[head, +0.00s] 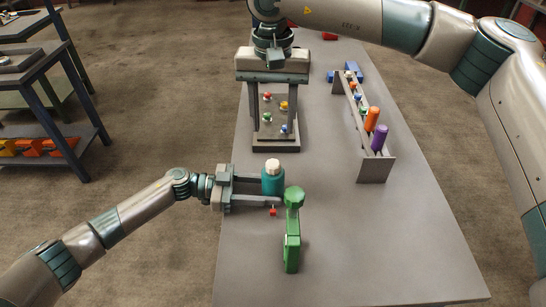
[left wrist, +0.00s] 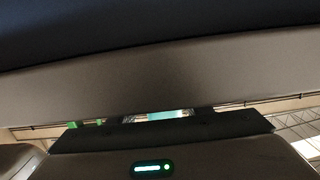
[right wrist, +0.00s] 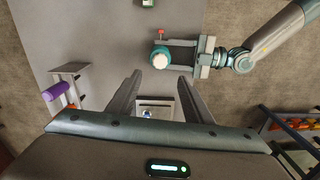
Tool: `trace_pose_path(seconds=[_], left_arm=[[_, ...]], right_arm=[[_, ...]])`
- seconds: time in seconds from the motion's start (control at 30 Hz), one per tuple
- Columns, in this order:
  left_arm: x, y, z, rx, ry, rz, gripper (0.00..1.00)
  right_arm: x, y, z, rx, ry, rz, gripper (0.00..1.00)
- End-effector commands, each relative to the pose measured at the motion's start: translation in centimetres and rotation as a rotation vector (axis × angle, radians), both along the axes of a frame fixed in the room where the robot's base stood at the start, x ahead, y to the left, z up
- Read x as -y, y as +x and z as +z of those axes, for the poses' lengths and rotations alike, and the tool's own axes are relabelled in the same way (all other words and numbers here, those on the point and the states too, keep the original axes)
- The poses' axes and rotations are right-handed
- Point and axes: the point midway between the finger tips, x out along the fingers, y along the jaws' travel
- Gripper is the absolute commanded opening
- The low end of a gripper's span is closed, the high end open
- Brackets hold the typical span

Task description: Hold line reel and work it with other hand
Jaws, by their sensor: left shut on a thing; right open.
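A teal cylinder with a white top (head: 273,183), which looks like the line reel, is between the fingers of my left gripper (head: 275,192). It stands upright over the grey table, and I cannot tell whether it touches the surface. A small red piece (head: 273,211) sticks out beside the lower finger. In the right wrist view the reel (right wrist: 160,58) shows from above. My right gripper (head: 281,120) is open and empty, pointing down with its fingers above a grey button board (head: 270,148). The left wrist view is mostly blocked; a sliver of teal shows (left wrist: 165,115).
A green clamp-like device with a round knob (head: 292,240) stands close to the reel. A rack with colored cylinders (head: 375,170) stands on the right of the table. Blue blocks (head: 350,72) lie farther back. The front right table area is clear.

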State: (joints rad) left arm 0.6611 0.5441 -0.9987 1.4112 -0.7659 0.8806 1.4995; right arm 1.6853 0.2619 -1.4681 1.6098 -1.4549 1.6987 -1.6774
Motion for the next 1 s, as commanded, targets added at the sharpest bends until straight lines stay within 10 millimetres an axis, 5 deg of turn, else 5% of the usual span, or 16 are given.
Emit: trace_pose_path(seconds=[0.7, 1.0], left_arm=[[0.0, 0.0, 0.0, 0.0, 0.0, 0.0, 0.32], [0.0, 0.0, 0.0, 0.0, 0.0, 0.0, 0.32]], right_arm=[[0.0, 0.0, -9.7, -0.002, 0.0, -0.001, 0.46], [0.0, 0.0, -11.6, -0.001, 0.001, -0.001, 0.46]])
